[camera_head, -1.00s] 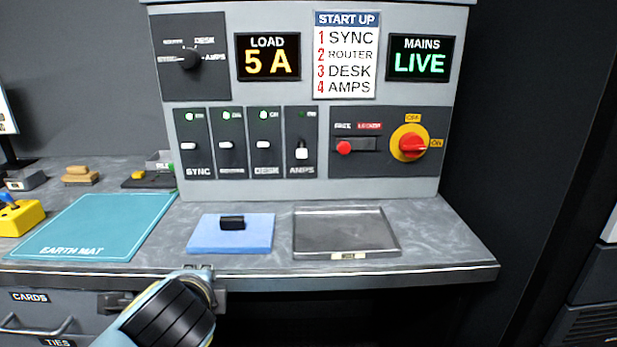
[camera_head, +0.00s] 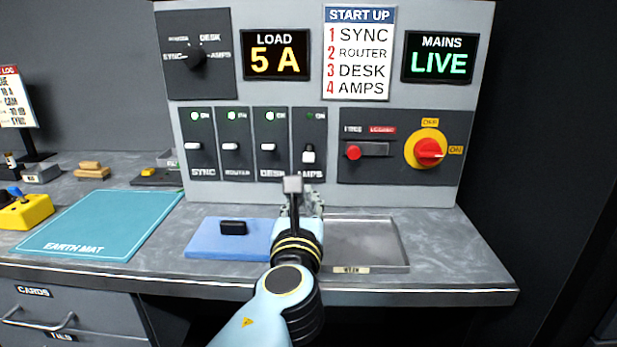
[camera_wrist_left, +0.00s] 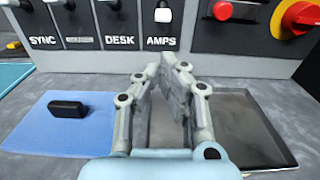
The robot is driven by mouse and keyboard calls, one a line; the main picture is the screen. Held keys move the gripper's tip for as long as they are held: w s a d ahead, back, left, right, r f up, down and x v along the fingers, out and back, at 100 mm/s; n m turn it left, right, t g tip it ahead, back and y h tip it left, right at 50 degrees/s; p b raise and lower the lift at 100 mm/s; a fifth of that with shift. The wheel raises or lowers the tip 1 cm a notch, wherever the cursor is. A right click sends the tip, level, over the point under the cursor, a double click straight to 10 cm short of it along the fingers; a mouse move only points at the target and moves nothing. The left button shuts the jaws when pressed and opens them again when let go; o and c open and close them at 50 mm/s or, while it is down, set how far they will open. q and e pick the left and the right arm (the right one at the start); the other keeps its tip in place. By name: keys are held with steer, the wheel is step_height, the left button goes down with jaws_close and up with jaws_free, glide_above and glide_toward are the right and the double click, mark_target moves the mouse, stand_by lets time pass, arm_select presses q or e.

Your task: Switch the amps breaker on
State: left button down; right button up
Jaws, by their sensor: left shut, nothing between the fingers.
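The amps breaker (camera_head: 308,154) is the rightmost of the row of breakers on the grey panel. Its white lever sits lower than the levers of the sync, router and desk breakers, and its lamp is dark while theirs glow green. The breaker also shows in the left wrist view (camera_wrist_left: 163,14), above the fingertips. My left gripper (camera_head: 303,197) is shut and empty, below and in front of the amps breaker, apart from it. In the left wrist view its fingers (camera_wrist_left: 170,72) meet over the bench. My right gripper is not in view.
A blue pad (camera_head: 205,238) with a black block (camera_head: 233,228) and a metal tray (camera_head: 375,235) lie on the bench. The load display (camera_head: 274,55) reads 5 A; mains (camera_head: 440,58) reads LIVE.

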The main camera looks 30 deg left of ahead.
mark_target(309, 154)
arm_select(q)
steer(key=shift+w+a, duration=0.1)
steer(key=shift+w, duration=0.1)
steer(key=x, duration=0.9)
steer(key=shift+w+a, duration=0.25)
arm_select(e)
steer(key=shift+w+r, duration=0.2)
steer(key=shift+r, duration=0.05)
